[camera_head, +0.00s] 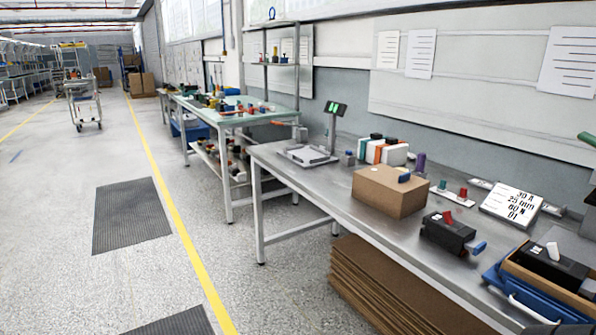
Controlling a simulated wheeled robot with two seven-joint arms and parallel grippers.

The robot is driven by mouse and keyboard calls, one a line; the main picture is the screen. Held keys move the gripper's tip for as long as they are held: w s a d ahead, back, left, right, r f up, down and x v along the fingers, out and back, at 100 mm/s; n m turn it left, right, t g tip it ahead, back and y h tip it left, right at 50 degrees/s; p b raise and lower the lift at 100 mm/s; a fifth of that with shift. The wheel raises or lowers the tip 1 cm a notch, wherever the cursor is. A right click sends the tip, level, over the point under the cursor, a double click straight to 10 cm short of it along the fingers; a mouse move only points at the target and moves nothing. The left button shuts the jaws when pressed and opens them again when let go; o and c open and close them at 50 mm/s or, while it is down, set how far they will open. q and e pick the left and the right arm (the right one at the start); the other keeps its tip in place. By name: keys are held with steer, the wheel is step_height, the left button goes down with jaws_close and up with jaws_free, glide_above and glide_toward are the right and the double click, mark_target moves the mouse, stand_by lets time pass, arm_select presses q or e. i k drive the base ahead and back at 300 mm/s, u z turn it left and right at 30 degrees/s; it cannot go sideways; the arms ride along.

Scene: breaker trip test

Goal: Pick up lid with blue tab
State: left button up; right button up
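A brown cardboard box (388,192) stands on the grey metal bench (330,180). A small blue tab (404,178) sits on its top face, near the right. I cannot tell whether that top is a separate lid. A black breaker (446,233) with a red switch and a blue lever at its right end lies in front and to the right of the box. Neither of my grippers is in view.
A blue tray (515,307) holding a box with another black breaker is at the lower right. Flat cardboard (380,290) is stacked under the bench. Bare bench lies left of the box.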

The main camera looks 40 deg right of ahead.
mark_target(399, 195)
steer(key=z, duration=0.25)
steer(key=i, duration=1.3)
steer(key=z, duration=0.8)
